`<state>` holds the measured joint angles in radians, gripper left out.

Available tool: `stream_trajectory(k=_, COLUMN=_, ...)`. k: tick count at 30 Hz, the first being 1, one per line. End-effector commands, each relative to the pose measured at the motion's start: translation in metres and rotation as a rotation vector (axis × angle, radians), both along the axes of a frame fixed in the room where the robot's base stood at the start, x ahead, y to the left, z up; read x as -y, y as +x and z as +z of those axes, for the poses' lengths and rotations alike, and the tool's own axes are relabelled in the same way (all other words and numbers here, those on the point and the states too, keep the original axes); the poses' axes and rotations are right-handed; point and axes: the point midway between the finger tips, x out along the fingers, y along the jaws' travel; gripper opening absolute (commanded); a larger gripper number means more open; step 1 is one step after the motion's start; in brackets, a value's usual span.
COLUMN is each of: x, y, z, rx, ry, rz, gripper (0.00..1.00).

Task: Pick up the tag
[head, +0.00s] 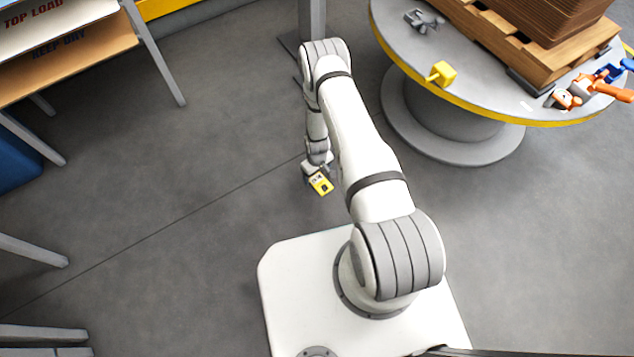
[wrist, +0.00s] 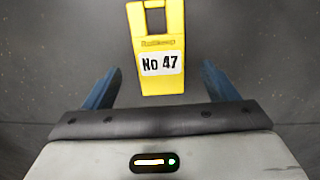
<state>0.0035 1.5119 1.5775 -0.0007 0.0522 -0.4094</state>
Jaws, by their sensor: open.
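The yellow tag (wrist: 160,92) has a rectangular hole at its top end and a white label reading "No 47" in the wrist view. In the head view the tag (head: 322,183) shows small at the end of my arm, over the floor. My gripper (wrist: 161,68) is open, its two blue fingers apart on either side of the tag's lower part. Gaps show between each finger and the tag. I cannot tell how far the tag is below the fingertips. In the head view my gripper (head: 316,174) is partly hidden by my wrist.
A round table (head: 470,92) with a yellow edge stands at the upper right, bearing a wooden pallet (head: 500,50), a yellow object (head: 442,74) and several small items. A rack (head: 75,65) with boxes stands at the upper left. The grey floor around my gripper is clear.

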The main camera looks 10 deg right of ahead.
Motion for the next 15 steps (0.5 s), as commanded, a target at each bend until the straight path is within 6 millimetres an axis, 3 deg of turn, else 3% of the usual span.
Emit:
stream_trajectory(k=1, x=-0.001, y=0.0, z=-0.014, rx=0.0, ry=0.0, rz=0.0, gripper=0.8)
stream_trajectory(k=4, x=-0.001, y=0.0, z=-0.025, rx=0.0, ry=0.0, rz=0.0, gripper=0.8)
stream_trajectory(k=15, x=-0.001, y=0.0, z=-0.026, rx=0.0, ry=0.0, rz=0.001, gripper=0.8)
